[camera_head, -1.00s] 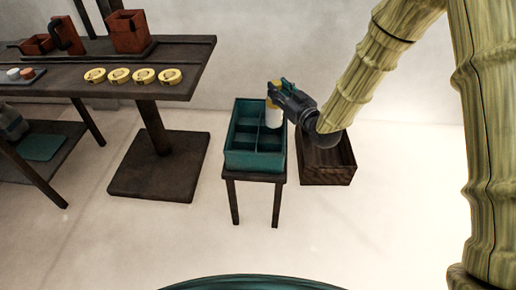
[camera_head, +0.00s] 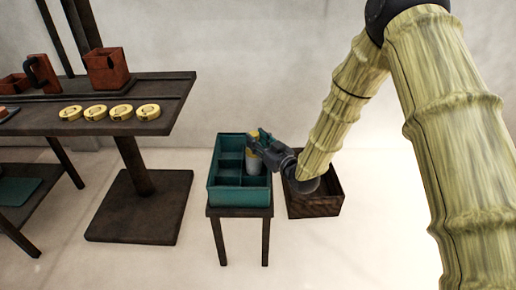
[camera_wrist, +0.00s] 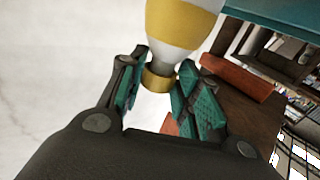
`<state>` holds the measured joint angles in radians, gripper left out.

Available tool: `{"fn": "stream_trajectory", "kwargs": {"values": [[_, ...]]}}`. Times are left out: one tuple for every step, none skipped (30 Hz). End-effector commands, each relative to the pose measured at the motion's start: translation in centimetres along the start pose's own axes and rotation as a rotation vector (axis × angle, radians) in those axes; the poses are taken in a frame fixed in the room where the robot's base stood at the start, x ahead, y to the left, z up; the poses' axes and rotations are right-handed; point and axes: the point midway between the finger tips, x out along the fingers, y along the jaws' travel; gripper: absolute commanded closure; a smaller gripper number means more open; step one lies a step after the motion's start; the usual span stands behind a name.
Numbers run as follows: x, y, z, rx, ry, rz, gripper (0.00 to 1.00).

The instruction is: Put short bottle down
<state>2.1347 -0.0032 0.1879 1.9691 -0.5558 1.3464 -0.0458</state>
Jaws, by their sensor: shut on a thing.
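The short bottle (camera_wrist: 183,22) is white with a yellow band and a gold-coloured neck. My gripper (camera_wrist: 160,82) is shut on its neck in the wrist view. In the head view my gripper (camera_head: 258,143) holds the bottle (camera_head: 254,160) upright at the right side of the teal divided crate (camera_head: 240,198). The bottle's lower end is at or within a right-hand compartment; I cannot tell whether it touches the bottom. My gripper covers part of the bottle's top.
The crate stands on a small dark stand (camera_head: 238,212). A dark wooden box (camera_head: 315,206) is on the floor to its right, partly behind my arm. A dark table (camera_head: 150,88) at left bears several yellow round tins (camera_head: 121,112) and a red box (camera_head: 107,68).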

Motion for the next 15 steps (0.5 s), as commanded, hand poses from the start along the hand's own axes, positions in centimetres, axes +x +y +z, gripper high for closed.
{"fn": "stream_trajectory", "kwargs": {"values": [[0.0,0.0,1.1,0.001,-0.001,0.0,0.94],[0.0,0.0,1.4,0.001,-0.001,0.0,0.94],[0.0,0.0,1.9,0.001,0.0,0.0,0.94],[0.0,0.0,2.1,0.0,0.001,0.0,0.94],[0.0,0.0,2.2,0.0,0.001,0.0,0.94],[0.0,0.0,2.4,0.0,0.002,0.0,0.94],[0.0,0.0,2.4,0.0,0.002,0.0,0.94],[0.0,0.0,2.3,0.0,0.002,0.0,0.94],[0.0,0.0,2.3,0.0,0.002,0.0,0.94],[0.0,0.0,2.3,0.0,0.002,0.0,0.94],[0.0,0.0,2.3,0.0,0.002,0.0,0.94],[0.0,0.0,2.3,0.0,0.002,0.0,0.94],[0.0,0.0,2.3,0.0,0.001,0.0,0.94],[0.0,0.0,2.4,0.0,0.001,0.0,0.94],[0.0,0.0,2.5,0.0,0.001,0.0,0.94]]}}
